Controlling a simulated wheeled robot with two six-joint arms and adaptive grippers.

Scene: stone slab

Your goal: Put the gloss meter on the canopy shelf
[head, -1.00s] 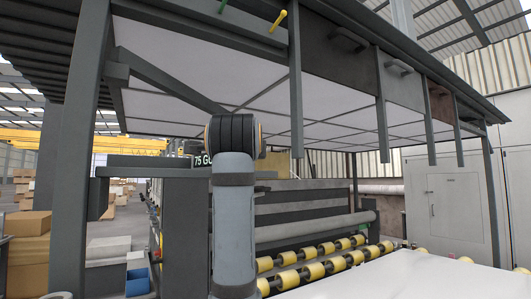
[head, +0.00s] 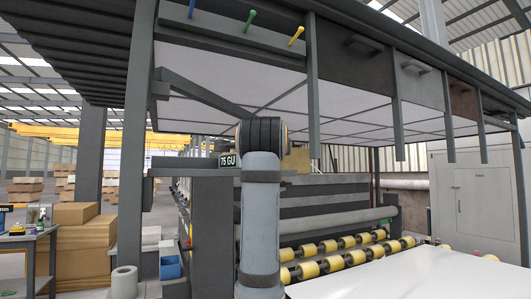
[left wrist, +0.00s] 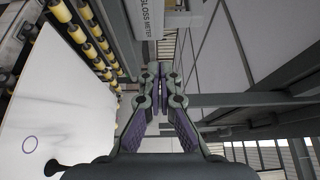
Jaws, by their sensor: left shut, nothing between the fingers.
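The gloss meter shows its "75 GU" face (head: 228,161) in the head view, just left of my left arm. It appears to rest on a grey ledge (head: 195,172) under the canopy that I take to be the canopy shelf; their contact is not clear. In the left wrist view the meter's pale, lettered side (left wrist: 146,18) is at the top, beyond my fingertips and apart from them. My left gripper (left wrist: 160,76) is shut and empty. In the head view my arm hides it. My right gripper is not in view.
Grey canopy posts (head: 134,150) and hanging bars (head: 313,95) stand close around my arm. A white slab (head: 400,275) lies on yellow rollers (head: 310,270) at lower right. A side table (head: 35,235), cartons (head: 85,240) and a blue bin (head: 170,268) are at left.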

